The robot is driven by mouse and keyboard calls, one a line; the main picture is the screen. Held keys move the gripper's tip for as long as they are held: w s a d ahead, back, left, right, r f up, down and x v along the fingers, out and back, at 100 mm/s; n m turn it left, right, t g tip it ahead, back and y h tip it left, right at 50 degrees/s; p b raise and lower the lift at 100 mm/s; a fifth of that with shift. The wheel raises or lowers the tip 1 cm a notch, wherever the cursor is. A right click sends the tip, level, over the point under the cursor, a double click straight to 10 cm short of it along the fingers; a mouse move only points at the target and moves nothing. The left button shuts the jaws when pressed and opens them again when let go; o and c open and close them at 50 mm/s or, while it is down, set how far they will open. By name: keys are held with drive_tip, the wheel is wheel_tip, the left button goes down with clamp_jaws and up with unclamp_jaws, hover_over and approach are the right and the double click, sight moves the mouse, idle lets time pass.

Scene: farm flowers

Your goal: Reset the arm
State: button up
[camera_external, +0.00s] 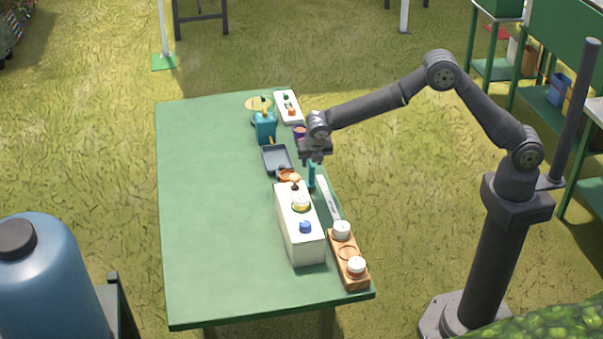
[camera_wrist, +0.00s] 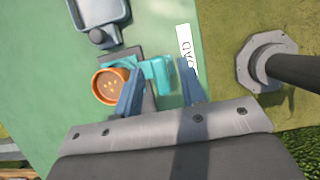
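My gripper (camera_external: 316,157) hangs at the end of my bent arm, above the right edge of the green table (camera_external: 205,220). In the wrist view its two blue fingers (camera_wrist: 160,70) stand wide apart. A teal object (camera_wrist: 157,76) shows between and beyond the fingers, with a gap to the right finger; the left finger partly covers it. It also shows just under my gripper in the external view (camera_external: 311,174). I see nothing clearly held. Whether the left finger touches the teal object cannot be told.
An orange-rimmed pot (camera_wrist: 109,87) and a grey tray (camera_wrist: 98,12) lie left of the fingers. A white box (camera_external: 303,245) with knobs and a wooden holder (camera_external: 349,262) with white-topped jars stand nearer the front. A teal can (camera_external: 264,127) stands behind. The table's left half is clear.

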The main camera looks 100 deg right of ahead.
drive_tip(key=a, duration=1.2)
drive_tip(key=s+a+r, duration=0.1)
drive_tip(key=a+r, duration=0.1)
drive_tip(key=r, duration=0.7)
drive_tip(key=a+r+t+y, duration=0.1)
drive_tip(key=a+r, duration=0.2)
drive_tip(key=r, duration=0.6)
drive_tip(key=shift+s+a+r+t, duration=0.25)
drive_tip(key=shift+s+a+t, duration=0.05)
drive_tip(key=shift+s, duration=0.05)
drive_tip(key=w+d+f, duration=0.1)
drive_tip(key=d+f, duration=0.1)
drive_tip(key=f, duration=0.5)
drive_tip(key=d+f+g, duration=0.1)
drive_tip(key=d+f, duration=0.1)
drive_tip(key=f, duration=0.5)
drive_tip(key=shift+w+d+f+g+h, duration=0.3)
drive_tip(key=shift+w+d+h, duration=0.05)
drive_tip(key=shift+h, duration=0.05)
drive_tip(key=shift+r, duration=0.1)
